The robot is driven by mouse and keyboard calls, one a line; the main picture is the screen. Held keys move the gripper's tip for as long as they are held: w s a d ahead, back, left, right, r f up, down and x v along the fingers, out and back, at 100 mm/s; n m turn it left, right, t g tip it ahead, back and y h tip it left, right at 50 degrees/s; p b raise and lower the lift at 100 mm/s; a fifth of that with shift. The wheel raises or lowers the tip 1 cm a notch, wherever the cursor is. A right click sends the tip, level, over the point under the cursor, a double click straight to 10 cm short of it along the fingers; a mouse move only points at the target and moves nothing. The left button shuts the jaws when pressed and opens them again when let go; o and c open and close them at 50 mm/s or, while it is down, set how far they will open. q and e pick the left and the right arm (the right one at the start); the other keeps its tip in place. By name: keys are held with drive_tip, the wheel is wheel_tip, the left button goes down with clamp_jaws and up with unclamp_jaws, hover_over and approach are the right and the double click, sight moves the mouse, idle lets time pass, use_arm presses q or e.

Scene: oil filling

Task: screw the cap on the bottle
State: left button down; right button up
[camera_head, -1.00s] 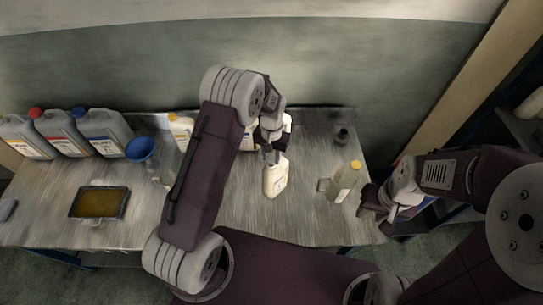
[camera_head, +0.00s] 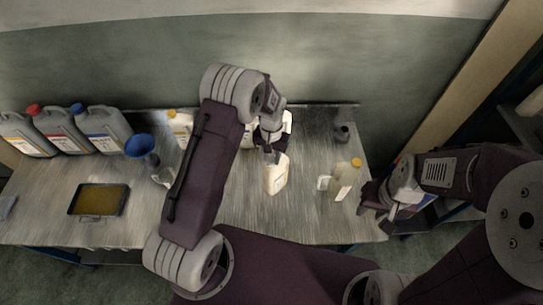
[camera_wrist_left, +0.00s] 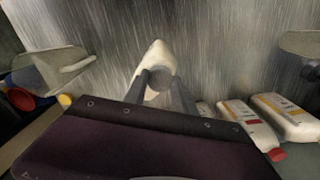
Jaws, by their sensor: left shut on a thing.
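The cream-white bottle (camera_head: 277,177) stands on the table below my left gripper (camera_head: 272,157). In the left wrist view the bottle (camera_wrist_left: 152,55) shows between and beyond the fingertips. My left gripper (camera_wrist_left: 160,84) is shut on a greyish round cap (camera_wrist_left: 158,77) at the bottle's neck. The fingers hide part of the cap and neck, so I cannot tell how tightly it sits. My right gripper (camera_head: 378,205) is off the table's right edge, away from the bottle; its finger opening is too unclear to judge.
Grey jugs (camera_head: 103,132) and a blue funnel (camera_head: 139,146) stand at the left. A tray of yellow-brown liquid (camera_head: 98,201) lies at the front left. A yellow-capped bottle (camera_head: 346,180) is to the right, with a small dark item (camera_head: 342,133) behind. The table front is clear.

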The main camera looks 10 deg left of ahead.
use_arm(q)
drive_tip(key=shift+s+f, duration=0.15)
drive_tip(key=shift+f, duration=0.05)
drive_tip(key=c, duration=0.9)
unclamp_jaws()
drive_tip(key=shift+c, duration=0.2)
wheel_tip(320, 180, up, 8)
drive_tip(key=b, duration=0.3)
drive_tip(key=shift+r, duration=0.55)
drive_tip(key=shift+f, duration=0.1)
